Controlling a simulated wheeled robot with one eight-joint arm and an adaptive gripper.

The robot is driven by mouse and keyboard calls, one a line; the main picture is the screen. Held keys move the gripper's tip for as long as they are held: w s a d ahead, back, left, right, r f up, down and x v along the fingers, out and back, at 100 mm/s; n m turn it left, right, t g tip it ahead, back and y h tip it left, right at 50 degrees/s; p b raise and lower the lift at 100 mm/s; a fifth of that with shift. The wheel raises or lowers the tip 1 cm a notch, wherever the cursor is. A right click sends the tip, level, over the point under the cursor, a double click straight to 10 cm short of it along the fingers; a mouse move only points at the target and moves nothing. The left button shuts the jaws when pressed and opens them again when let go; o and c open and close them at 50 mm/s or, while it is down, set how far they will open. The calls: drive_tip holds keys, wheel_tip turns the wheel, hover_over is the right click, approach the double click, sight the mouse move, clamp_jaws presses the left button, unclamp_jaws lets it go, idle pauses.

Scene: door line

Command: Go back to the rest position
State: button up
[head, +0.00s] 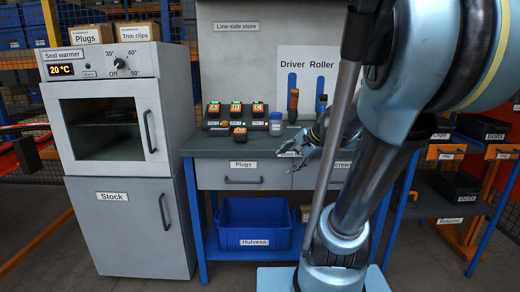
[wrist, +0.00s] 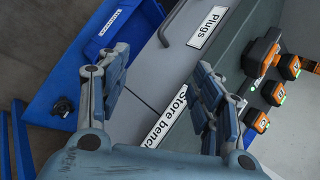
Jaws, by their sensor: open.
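My gripper (head: 312,145) is in front of the bench top's right part in the head view, partly hidden by my own arm. In the wrist view my gripper (wrist: 162,78) has its two fingers wide apart with nothing between them. My arm covers much of the head view's right half.
The bench (head: 220,146) carries several orange-and-black battery packs (head: 236,110) and a blue-lidded jar (head: 275,123). The driver (head: 293,104) hangs behind. The seal warmer (head: 110,115) stands left, its door shut. A dark rack (head: 450,195) stands right.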

drive_tip(key=s+d+f+n+g+h, duration=0.1)
drive_tip(key=s+d+f+n+h, duration=0.2)
drive_tip(key=s, duration=0.6)
drive_tip(key=s+d+f+n+g+h, duration=0.2)
drive_tip(key=s+d+f+n, duration=0.2)
drive_tip(key=s+f+n, duration=0.3)
drive_tip(key=shift+s+d+f+n+g+h, duration=0.3)
drive_tip(key=shift+s+h, duration=0.1)
drive_tip(key=shift+s, duration=0.7)
